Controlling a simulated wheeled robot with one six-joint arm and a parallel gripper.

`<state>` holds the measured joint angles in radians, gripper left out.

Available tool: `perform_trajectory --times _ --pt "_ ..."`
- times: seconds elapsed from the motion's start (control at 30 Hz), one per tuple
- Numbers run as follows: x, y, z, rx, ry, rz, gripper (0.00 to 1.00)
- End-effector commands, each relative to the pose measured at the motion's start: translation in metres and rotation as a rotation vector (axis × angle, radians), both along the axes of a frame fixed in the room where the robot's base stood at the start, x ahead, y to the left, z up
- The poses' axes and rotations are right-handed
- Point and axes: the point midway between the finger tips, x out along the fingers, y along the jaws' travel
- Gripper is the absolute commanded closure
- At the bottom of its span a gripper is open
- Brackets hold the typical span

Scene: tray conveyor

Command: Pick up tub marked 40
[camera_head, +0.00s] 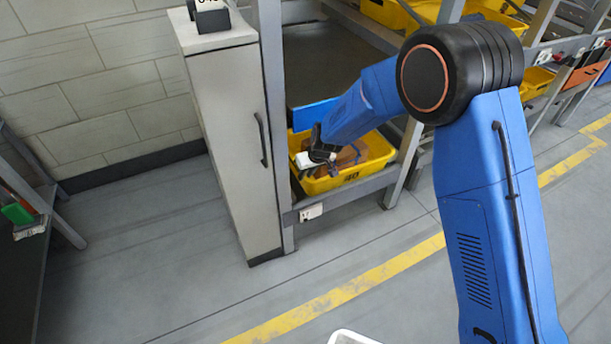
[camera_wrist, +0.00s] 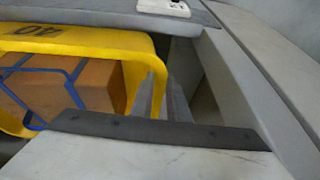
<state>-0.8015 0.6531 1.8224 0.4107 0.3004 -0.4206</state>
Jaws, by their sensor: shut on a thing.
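The yellow tub (camera_head: 376,152) sits on the lower level of the rack beside the tall cabinet in the head view. In the wrist view the tub (camera_wrist: 120,42) carries the mark 40, upside down, and holds a brown box (camera_wrist: 85,92) with blue straps. My gripper (camera_head: 308,166) reaches down to the tub's left side in the head view. In the wrist view its grey fingers (camera_wrist: 160,95) are at the tub's right wall, shut on it. The fingertips' exact contact is partly hidden.
A tall grey cabinet (camera_head: 225,130) stands close left of the tub. The rack's front rail (camera_head: 345,190) runs below it, with a small white label (camera_head: 311,212). More yellow tubs (camera_head: 388,12) are on upper shelves. The grey floor (camera_head: 150,270) in front is mostly clear.

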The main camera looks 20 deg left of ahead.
Motion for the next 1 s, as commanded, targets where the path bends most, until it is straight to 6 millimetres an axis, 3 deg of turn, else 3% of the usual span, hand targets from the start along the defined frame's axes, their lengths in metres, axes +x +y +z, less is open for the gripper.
perform_trajectory --times 1.0 --pt "0.0 0.0 0.02 0.0 0.0 -0.001 1.0"
